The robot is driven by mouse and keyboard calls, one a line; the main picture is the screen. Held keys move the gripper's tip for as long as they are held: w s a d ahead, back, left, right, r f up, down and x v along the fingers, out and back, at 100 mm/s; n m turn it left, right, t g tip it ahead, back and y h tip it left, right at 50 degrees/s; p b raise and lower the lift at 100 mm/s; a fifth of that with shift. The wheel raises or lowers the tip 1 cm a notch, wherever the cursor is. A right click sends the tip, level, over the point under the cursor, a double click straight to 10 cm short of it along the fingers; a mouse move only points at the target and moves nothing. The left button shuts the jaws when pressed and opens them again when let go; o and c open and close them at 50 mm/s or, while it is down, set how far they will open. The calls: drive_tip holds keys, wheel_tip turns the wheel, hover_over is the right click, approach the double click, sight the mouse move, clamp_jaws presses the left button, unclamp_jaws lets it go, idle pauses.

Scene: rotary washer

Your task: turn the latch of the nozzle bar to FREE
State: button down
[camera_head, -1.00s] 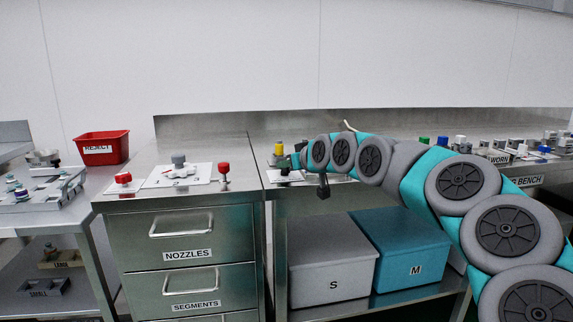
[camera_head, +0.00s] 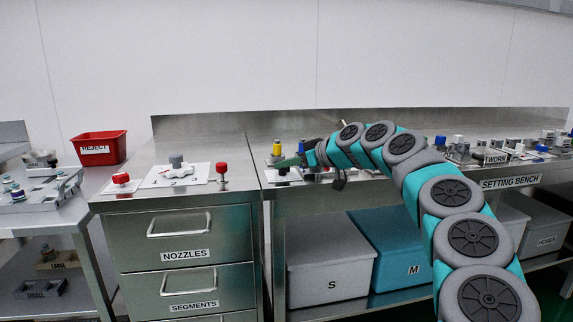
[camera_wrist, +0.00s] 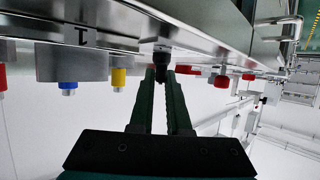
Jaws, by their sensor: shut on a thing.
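My gripper (camera_head: 291,162) is at the left end of the setting bench, beside a yellow-topped piece (camera_head: 277,147). In the wrist view, which looks upside down, its two dark green fingers (camera_wrist: 165,75) close around a small black knob (camera_wrist: 161,58) near the bench edge. The knob's lower end sits between the fingertips. I cannot read any FREE mark, and I cannot tell for certain whether this knob is the latch. A grey block marked 1 (camera_wrist: 72,62) with a blue-tipped piece and the yellow piece (camera_wrist: 118,77) are left of the fingers there.
A steel drawer cabinet (camera_head: 182,232) stands left of the bench, with a white plate (camera_head: 153,178) and red knobs on top. A red REJECT bin (camera_head: 98,155) is farther left. Several small parts crowd the bench's right side. Boxes S (camera_head: 330,282) and M (camera_head: 408,272) are below.

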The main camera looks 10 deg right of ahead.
drive_tip(key=shift+y, duration=0.3)
drive_tip(key=c, duration=0.9)
unclamp_jaws()
drive_tip(key=b+v, duration=0.1)
drive_tip(key=v, duration=0.6)
drive_tip(key=shift+s+d+r, duration=0.2)
drive_tip(key=shift+s+r, duration=0.05)
